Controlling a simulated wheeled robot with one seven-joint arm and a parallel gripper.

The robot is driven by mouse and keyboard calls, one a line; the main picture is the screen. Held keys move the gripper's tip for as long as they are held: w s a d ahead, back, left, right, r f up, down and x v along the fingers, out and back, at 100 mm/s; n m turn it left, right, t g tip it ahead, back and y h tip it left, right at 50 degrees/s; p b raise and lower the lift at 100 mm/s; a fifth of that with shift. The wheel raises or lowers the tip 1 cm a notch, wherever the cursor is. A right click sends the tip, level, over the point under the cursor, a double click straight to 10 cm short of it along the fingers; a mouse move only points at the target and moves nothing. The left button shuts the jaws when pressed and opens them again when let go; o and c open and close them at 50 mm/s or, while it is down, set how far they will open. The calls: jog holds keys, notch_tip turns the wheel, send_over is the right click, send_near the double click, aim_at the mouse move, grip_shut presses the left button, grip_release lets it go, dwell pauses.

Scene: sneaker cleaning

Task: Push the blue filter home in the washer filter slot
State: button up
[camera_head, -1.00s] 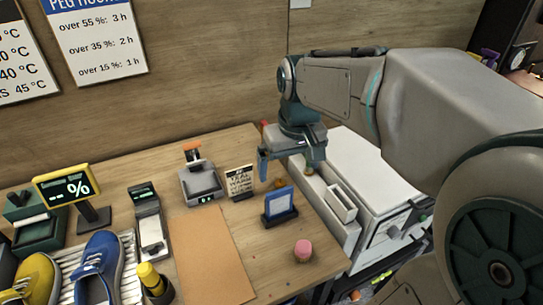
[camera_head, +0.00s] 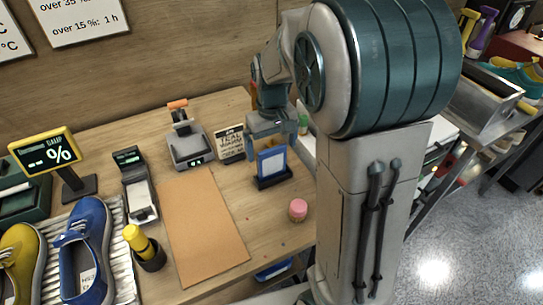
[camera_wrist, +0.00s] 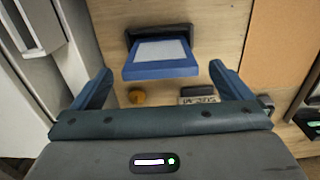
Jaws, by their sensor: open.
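The blue filter (camera_head: 271,163), a blue frame with a pale panel, stands upright in a dark holder (camera_head: 272,182) on the wooden table. In the wrist view the blue filter (camera_wrist: 160,69) lies ahead, between the lines of the two fingers. My gripper (camera_head: 270,146) is open and empty, just above and behind the filter in the head view. Its blue fingers (camera_wrist: 160,78) are spread wider than the filter; I cannot tell whether they touch it. The white washer (camera_wrist: 72,50) is at the left of the wrist view, with a recessed opening (camera_wrist: 38,24). My arm hides most of it in the head view.
A pink cylinder (camera_head: 298,210) stands in front. A brown mat (camera_head: 205,225) lies bare on the table. Blue and yellow sneakers are at far left.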

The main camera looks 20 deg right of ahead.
send_over(272, 177)
jog(key=w, duration=0.1)
jog(key=shift+d+f, duration=0.1)
jog(key=shift+f, duration=2.3)
jog(key=c, duration=1)
